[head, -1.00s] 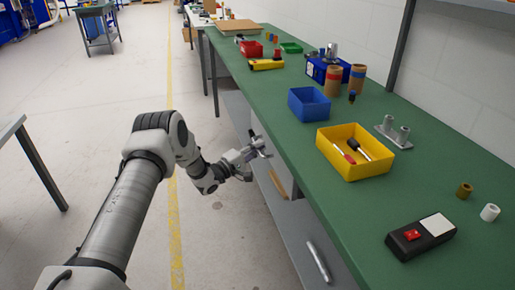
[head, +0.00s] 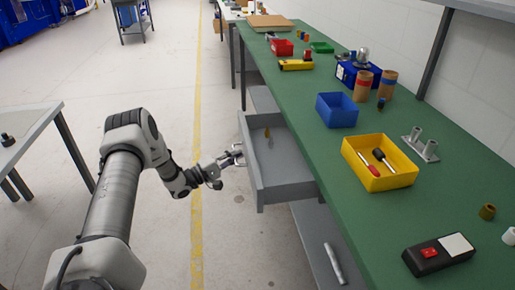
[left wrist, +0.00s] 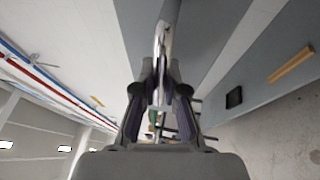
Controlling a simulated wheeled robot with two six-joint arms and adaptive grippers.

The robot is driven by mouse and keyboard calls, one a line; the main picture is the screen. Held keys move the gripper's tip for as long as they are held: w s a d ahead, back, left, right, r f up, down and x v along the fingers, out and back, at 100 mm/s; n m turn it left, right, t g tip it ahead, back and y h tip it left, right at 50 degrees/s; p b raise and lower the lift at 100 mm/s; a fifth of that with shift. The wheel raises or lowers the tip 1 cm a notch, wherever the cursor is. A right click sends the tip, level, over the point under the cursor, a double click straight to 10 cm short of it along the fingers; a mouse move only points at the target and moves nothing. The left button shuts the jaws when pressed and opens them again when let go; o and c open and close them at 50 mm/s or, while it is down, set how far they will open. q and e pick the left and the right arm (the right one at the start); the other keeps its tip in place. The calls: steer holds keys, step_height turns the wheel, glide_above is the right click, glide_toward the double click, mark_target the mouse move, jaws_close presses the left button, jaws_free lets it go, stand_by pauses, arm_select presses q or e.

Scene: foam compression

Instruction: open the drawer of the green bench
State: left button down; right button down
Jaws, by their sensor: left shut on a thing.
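The green bench (head: 309,104) runs along the right side of the head view. Its grey drawer (head: 285,181) stands out from under the bench top toward the aisle, open, with its inside showing. My left gripper (head: 238,156) is at the drawer's front face, shut on the handle. In the left wrist view the shiny metal handle (left wrist: 160,50) runs between the two fingers (left wrist: 160,95). My right gripper is not in view.
On the bench top are a blue bin (head: 337,110), a yellow bin (head: 381,178) with tools and a black device (head: 438,255). A grey lower shelf (head: 318,240) holds a metal rod (head: 334,263). A grey table (head: 28,135) stands at left. The aisle floor is free.

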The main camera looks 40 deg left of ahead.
arm_select(q)
steer(key=s+a+p, duration=0.1)
steer(key=s+a, duration=0.5)
steer(key=s, duration=0.1)
steer(key=shift+s+p, duration=0.2)
steer(key=shift+p, duration=0.1)
steer(key=c, duration=1.2)
jaws_free()
steer(key=shift+a, duration=0.1)
steer(key=shift+s, duration=0.1)
steer(key=v, duration=1.1)
steer(key=shift+s+f, duration=0.15)
steer(key=shift+s, duration=0.2)
steer(key=shift+s+a, duration=0.1)
